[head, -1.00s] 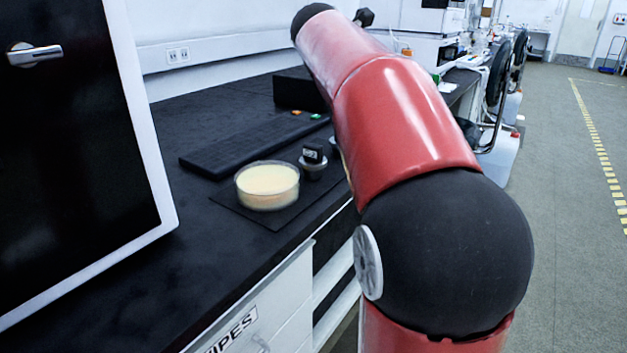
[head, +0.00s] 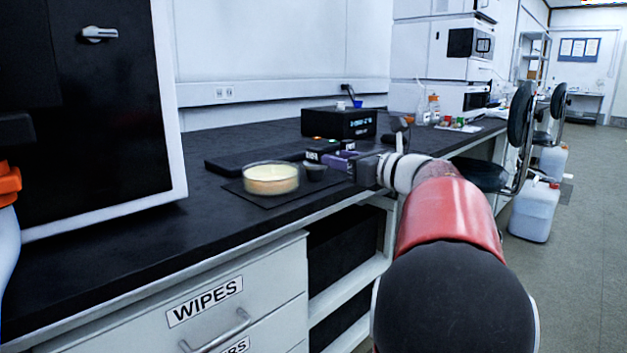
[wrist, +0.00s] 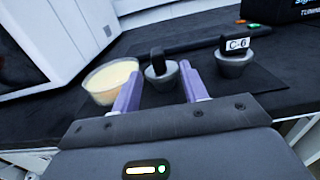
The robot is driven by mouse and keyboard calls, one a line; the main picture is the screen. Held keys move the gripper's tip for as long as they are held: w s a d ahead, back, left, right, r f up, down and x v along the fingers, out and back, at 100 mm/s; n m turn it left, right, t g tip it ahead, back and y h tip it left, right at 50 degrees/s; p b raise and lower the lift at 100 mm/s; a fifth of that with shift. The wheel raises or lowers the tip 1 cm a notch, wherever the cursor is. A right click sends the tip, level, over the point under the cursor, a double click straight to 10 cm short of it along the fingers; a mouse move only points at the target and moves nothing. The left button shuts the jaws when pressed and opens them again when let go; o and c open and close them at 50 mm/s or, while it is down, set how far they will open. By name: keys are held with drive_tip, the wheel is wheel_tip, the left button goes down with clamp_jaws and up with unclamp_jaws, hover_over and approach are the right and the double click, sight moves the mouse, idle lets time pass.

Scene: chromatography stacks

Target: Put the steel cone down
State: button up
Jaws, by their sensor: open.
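Two grey, steel-looking cones stand on the bench in the wrist view. The nearer cone (wrist: 162,81), with a black upright handle, stands between and beyond my fingertips. The other cone (wrist: 235,66), with a black top and a "C-6" label, stands to the right. I cannot tell which is the task's steel cone. My gripper (wrist: 159,70) has its purple fingers apart and holds nothing visible. In the head view my gripper (head: 335,159) is low over the bench, just right of a small grey cone (head: 316,172); the second cone is not clear there.
A round dish with cream contents (head: 271,179) stands left of the cone on a dark mat (head: 252,196). A long black slab (head: 240,164) lies behind. A black box with a display (head: 340,123) stands farther back. Bare bench lies at the front left.

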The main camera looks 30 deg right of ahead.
sight(315, 162)
drive_tip(key=x, duration=0.7)
drive_tip(key=shift+w+a+f, duration=0.25)
drive_tip(key=shift+w+f, duration=0.05)
drive_tip(key=shift+f, duration=0.1)
clamp_jaws()
